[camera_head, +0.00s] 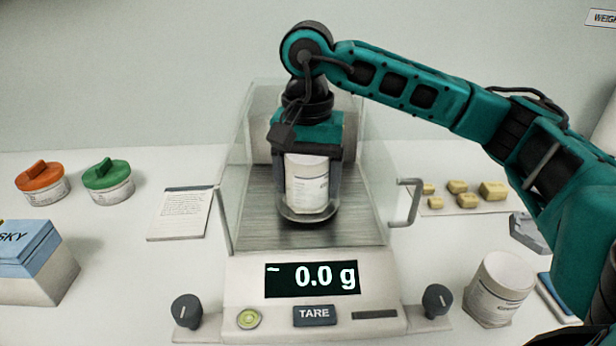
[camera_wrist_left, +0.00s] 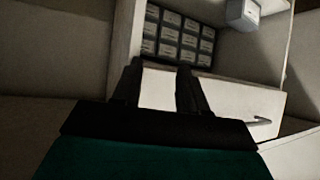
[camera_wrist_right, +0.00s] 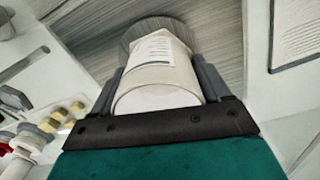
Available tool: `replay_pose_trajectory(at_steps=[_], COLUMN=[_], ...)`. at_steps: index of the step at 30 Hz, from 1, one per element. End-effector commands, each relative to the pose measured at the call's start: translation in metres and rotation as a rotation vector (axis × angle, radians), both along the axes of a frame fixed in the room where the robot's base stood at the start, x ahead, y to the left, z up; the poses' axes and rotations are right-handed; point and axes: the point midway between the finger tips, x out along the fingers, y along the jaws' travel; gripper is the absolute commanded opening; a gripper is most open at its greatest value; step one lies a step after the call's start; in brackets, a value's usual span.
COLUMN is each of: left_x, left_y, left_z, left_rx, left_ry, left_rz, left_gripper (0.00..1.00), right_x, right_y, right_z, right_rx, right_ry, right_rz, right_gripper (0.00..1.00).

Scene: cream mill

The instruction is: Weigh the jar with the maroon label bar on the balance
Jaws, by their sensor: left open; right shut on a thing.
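My right gripper (camera_head: 308,190) reaches down into the balance (camera_head: 240,272) and is shut on a white jar (camera_head: 306,185). The jar is upright at the round pan (camera_head: 308,218); I cannot tell whether its base touches. The display (camera_head: 310,278) reads "- 0.0 g". In the right wrist view the jar (camera_wrist_right: 155,98) sits between both fingers, with a pale printed label. No maroon bar can be made out on it. My left gripper (camera_wrist_left: 158,75) is open and empty in the left wrist view and is outside the head view.
Another white jar (camera_head: 498,288) stands right of the balance. Glass walls flank the pan, with a handle (camera_head: 408,202) at right. Yellow blocks (camera_head: 457,187), a notepad (camera_head: 182,213), orange (camera_head: 40,182) and green (camera_head: 108,180) lidded pots and a blue-topped box (camera_head: 30,262) stand around.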

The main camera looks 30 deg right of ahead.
Motion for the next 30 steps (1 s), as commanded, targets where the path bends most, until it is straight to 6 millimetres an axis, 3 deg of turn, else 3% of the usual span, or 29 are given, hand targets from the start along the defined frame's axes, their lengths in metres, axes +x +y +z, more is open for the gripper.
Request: replay_pose_trajectory(at_steps=[1, 2, 9, 19, 23, 30], left_x=[-0.001, -0.001, -0.002, -0.003, -0.003, -0.002], left_y=[0.0, 0.0, 0.0, -0.001, -0.002, -0.002], left_z=[0.0, 0.0, -0.001, -0.001, 0.002, 0.013], left_rx=[0.0, 0.0, 0.0, -0.001, -0.003, -0.002], left_ry=[0.001, 0.002, 0.005, 0.012, 0.013, 0.006], left_rz=[0.0, 0.001, 0.001, 0.0, -0.003, -0.003], left_gripper=[0.43, 0.43, 0.43, 0.43, 0.43, 0.43], right_x=[0.0, 0.0, 0.0, 0.0, 0.001, 0.001], right_y=[0.0, 0.0, 0.0, 0.0, 0.001, 0.0], right_z=[0.0, 0.0, 0.0, 0.001, 0.023, 0.083], right_rx=[0.0, 0.0, 0.0, 0.0, 0.002, 0.001], right_ry=[0.0, 0.0, 0.0, 0.0, -0.004, -0.006], right_rz=[0.0, 0.0, 0.0, 0.0, 0.0, 0.0], right_gripper=[0.44, 0.77, 1.0, 1.0, 1.0, 1.0])
